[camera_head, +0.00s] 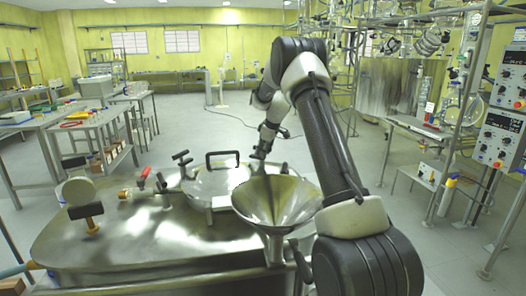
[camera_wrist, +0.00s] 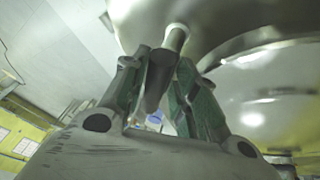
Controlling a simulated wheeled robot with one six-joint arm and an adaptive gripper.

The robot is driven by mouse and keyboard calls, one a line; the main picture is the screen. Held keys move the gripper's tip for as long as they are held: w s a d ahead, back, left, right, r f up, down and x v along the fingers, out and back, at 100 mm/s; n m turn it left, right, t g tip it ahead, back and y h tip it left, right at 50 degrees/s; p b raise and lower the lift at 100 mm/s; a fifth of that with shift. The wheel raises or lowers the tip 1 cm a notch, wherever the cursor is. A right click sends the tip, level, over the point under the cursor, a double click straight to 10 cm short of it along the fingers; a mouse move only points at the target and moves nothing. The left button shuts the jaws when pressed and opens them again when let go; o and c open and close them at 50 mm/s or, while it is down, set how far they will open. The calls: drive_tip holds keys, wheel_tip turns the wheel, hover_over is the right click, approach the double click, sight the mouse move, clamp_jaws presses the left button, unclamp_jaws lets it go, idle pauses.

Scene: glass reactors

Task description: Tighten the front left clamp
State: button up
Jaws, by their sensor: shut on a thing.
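In the wrist view, my gripper (camera_wrist: 160,85) has its two green-padded fingers on either side of a dark clamp handle (camera_wrist: 157,82). The handle meets a short metal stem (camera_wrist: 177,38) at the top, and the fingers are shut on it. In the head view, my arm reaches over the steel vessel, and its end is near the right edge of the round hatch lid (camera_head: 222,184). The fingers are small and partly hidden there. Another clamp with a black T-handle (camera_head: 181,157) stands at the lid's left edge. I cannot tell which clamp is the front left one.
A steel funnel (camera_head: 276,206) stands right of the lid, close under my arm. The lid has a black handle (camera_head: 222,153). A red-handled valve (camera_head: 144,174) and a black-handled fitting (camera_head: 86,212) stand on the left. A glassware rack with control boxes (camera_head: 498,140) is at right.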

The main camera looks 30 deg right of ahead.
drive_tip(key=n, duration=0.1)
drive_tip(key=n+y, duration=0.1)
drive_tip(key=n, duration=0.1)
drive_tip(key=shift+w+d+r+n, duration=0.25)
drive_tip(key=shift+d+n, duration=0.05)
drive_tip(key=shift+d, duration=0.1)
drive_tip(key=n+y, duration=0.1)
drive_tip(key=n, duration=0.1)
drive_tip(key=n+g+y, duration=0.1)
drive_tip(key=n, duration=0.1)
drive_tip(key=shift+w+n+g, duration=0.15)
drive_tip(key=shift+n+g, duration=0.15)
drive_tip(key=n, duration=0.2)
drive_tip(key=n+g, duration=0.1)
drive_tip(key=n, duration=0.1)
drive_tip(key=shift+w+f+g+y, duration=0.1)
drive_tip(key=shift+f+g+y, duration=0.05)
drive_tip(key=shift+g+y, duration=0.2)
clamp_jaws()
drive_tip(key=shift+a+f+n+g+y, duration=0.15)
drive_tip(key=shift+n+g, duration=0.2)
drive_tip(key=shift+n, duration=0.4)
drive_tip(key=shift+r+n+g+y, duration=0.1)
drive_tip(key=shift+n+g, duration=0.2)
drive_tip(key=shift+n, duration=0.45)
drive_tip(key=shift+f, duration=0.1)
drive_tip(key=shift+a, duration=0.1)
drive_tip(key=o, duration=0.8)
unclamp_jaws()
